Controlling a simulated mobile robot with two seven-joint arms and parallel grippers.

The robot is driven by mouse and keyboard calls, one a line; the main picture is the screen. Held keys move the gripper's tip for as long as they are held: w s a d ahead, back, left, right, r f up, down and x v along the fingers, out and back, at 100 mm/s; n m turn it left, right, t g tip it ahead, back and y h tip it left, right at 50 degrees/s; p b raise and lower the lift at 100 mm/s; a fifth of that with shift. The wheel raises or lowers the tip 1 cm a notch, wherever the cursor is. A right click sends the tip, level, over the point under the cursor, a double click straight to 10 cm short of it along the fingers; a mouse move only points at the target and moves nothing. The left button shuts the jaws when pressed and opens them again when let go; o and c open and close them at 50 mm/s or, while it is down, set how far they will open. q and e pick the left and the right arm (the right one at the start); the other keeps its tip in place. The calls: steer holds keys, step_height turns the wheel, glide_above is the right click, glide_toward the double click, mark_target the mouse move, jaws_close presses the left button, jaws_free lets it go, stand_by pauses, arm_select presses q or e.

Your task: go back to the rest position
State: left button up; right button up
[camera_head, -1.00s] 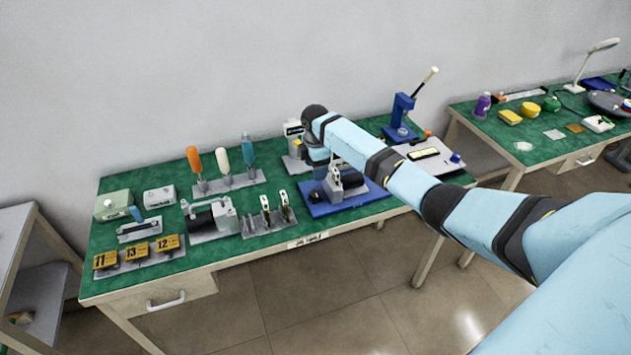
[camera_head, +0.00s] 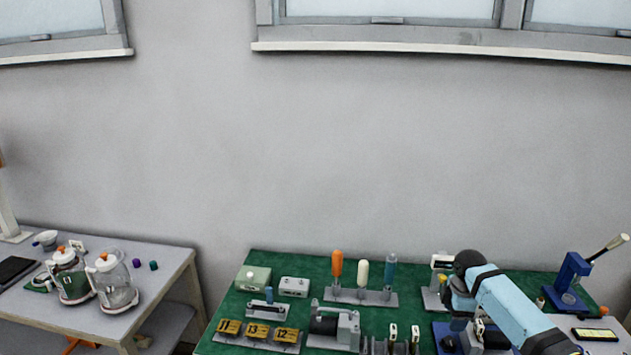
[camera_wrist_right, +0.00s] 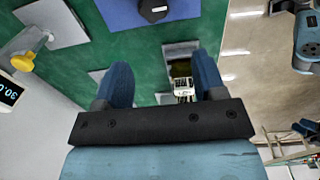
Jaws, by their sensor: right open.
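My right arm comes in from the right in the head view, and its dark, rounded wrist is over the green bench (camera_head: 225,342), by a blue base (camera_head: 441,331). In the right wrist view my right gripper (camera_wrist_right: 162,78) has its two blue fingers wide apart. Nothing is held between them. The green bench top and a small grey and white fixture (camera_wrist_right: 182,72) show beyond the fingers, and I cannot tell the gap in height. My left gripper is not in view.
Upright tools with orange (camera_head: 337,263), white and blue handles stand on the bench. A grey pump-like unit (camera_head: 335,326) and numbered yellow tags (camera_head: 257,331) are in front. A blue press (camera_head: 570,280) is at right. A left table (camera_head: 165,262) carries glass canisters (camera_head: 112,282).

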steer(key=s+a+f, duration=0.2)
steer(key=a+f, duration=0.1)
steer(key=s+a+f+m+t, duration=0.1)
steer(key=s+a+f, duration=0.2)
steer(key=f, duration=0.1)
steer(key=s+a+f+m+t+p, duration=0.1)
steer(key=s+a+f, duration=0.2)
steer(key=shift+f+y, duration=0.15)
steer(key=shift+y, duration=0.25)
steer(key=s+a+f+m+t+y+p, duration=0.1)
steer(key=s+a+m+t, duration=0.2)
steer(key=s+a, duration=0.5)
steer(key=s+a+f+m+t+y+p, duration=0.1)
steer(key=s+a+f+m+t, duration=0.2)
steer(key=s, duration=0.9)
steer(key=s+a+r+m+t, duration=0.2)
steer(key=s+r+m, duration=0.2)
steer(key=s+r, duration=0.3)
steer(key=shift+s+t+p, duration=0.3)
steer(key=shift+s, duration=0.75)
